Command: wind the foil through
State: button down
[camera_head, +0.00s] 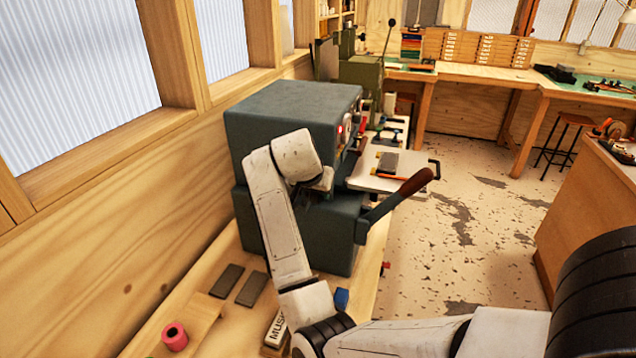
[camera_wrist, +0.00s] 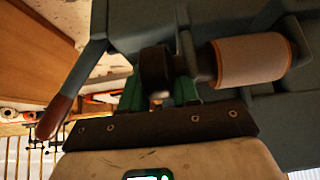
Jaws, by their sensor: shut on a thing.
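The foil press (camera_head: 300,110) is a dark grey-green machine on the wooden bench, with a brown-handled lever (camera_head: 405,195) on its right side. My arm reaches up against the press's near side. In the wrist view, a tan roll (camera_wrist: 250,60) sits on the press at upper right, with a dark round knob (camera_wrist: 155,72) beside it at its left. The green fingers of my gripper (camera_wrist: 158,97) are on either side of the knob and shut on it. The fingertips are partly hidden behind the knob. The lever handle also shows at left in the wrist view (camera_wrist: 53,118).
A pink roll (camera_head: 175,337), dark flat blocks (camera_head: 227,281), a small blue object (camera_head: 341,299) and a lettered block (camera_head: 276,329) lie on the near bench. A white platen (camera_head: 365,181) juts from the press. The wall is close at left; open floor (camera_head: 470,270) lies at right.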

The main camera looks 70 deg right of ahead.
dwell(0.4)
jog(key=c, duration=0.9)
grip_release()
jog(key=b+v, duration=0.2)
jog(key=v, duration=0.8)
jog(key=shift+a+r, duration=0.15)
jog(key=shift+r, duration=0.2)
jog(key=shift+f, duration=0.1)
